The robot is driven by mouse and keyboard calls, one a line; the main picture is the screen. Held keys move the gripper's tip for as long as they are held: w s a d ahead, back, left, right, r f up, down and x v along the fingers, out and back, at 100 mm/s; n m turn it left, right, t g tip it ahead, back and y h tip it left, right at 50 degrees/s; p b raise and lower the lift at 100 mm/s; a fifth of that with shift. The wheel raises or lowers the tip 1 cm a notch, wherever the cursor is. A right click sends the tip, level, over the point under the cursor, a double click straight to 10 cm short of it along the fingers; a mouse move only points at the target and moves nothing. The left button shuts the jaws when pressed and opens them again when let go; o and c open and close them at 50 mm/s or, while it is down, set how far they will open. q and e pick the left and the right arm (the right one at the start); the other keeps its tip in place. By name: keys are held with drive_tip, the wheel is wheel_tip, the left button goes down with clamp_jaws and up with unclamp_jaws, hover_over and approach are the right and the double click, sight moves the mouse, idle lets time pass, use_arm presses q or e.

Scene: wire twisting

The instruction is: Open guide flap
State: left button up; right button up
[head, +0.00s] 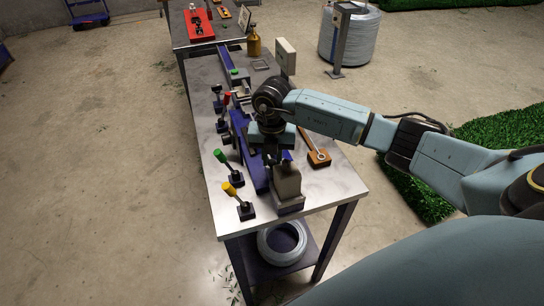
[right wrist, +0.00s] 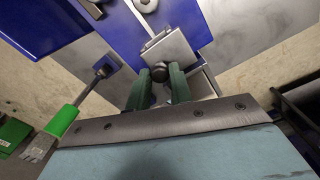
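My right gripper (head: 272,157) points down over the blue machine (head: 243,140) on the metal table. The knob sits at the near edge of a small grey metal plate (right wrist: 172,48), which seems to be the guide flap, lying over the blue body. In the head view the flap is hidden under my gripper and wrist. My left gripper is not in view.
Levers with red (head: 227,98), green (head: 220,155) and yellow (head: 229,189) handles line the table's left side. A grey-beige block (head: 287,182) stands just in front of my gripper. A wooden piece with a rod (head: 318,157) lies to the right. A wire coil (head: 282,243) sits below.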

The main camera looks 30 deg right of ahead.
clamp_jaws()
